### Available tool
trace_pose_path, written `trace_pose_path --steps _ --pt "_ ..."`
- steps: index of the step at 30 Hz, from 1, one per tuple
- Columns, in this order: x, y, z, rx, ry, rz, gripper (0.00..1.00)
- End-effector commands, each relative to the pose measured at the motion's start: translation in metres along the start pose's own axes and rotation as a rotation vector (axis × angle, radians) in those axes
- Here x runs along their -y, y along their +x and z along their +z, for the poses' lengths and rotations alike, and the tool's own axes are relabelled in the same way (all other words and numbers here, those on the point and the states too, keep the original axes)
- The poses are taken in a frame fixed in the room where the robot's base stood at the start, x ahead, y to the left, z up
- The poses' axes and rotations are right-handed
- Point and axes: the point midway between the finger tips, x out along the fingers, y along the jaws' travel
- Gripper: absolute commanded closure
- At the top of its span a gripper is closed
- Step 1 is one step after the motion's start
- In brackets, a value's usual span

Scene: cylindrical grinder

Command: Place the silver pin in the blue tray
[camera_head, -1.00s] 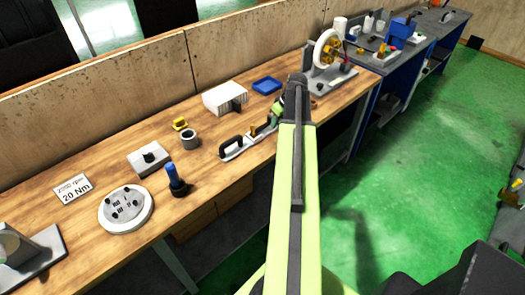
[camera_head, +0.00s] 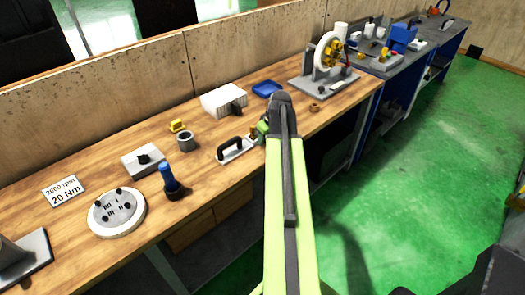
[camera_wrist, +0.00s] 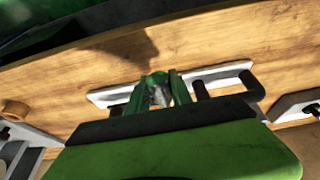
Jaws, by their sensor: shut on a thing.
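The blue tray (camera_head: 267,89) lies on the wooden bench, beyond my arm, in the head view. My gripper (camera_head: 261,130) is low over the bench by the right end of a white plate with a black handle. In the wrist view my gripper (camera_wrist: 157,93) has its two green fingers around a small grey, pointed piece, seemingly the silver pin (camera_wrist: 160,97). Most of the pin is hidden by the fingers. The plate lies behind the fingers there. The tray is out of the wrist view.
The handled plate (camera_head: 236,150) is close to my gripper. A white box (camera_head: 223,100) stands left of the tray. A grinder fixture with a white wheel (camera_head: 326,54) stands to the right, and a brown nut (camera_head: 314,107) lies in front of it. Bare wood surrounds the tray's front.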

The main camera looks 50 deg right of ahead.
Motion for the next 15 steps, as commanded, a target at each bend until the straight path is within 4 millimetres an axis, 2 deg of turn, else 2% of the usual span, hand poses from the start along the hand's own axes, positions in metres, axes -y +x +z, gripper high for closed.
trace_pose_path --steps 2,9,15 --pt "-0.001 0.004 0.001 0.000 0.000 0.000 1.00" --pt "0.000 0.040 0.015 0.000 0.001 0.000 1.00" --pt "-0.001 0.037 0.014 0.000 0.001 0.000 1.00"
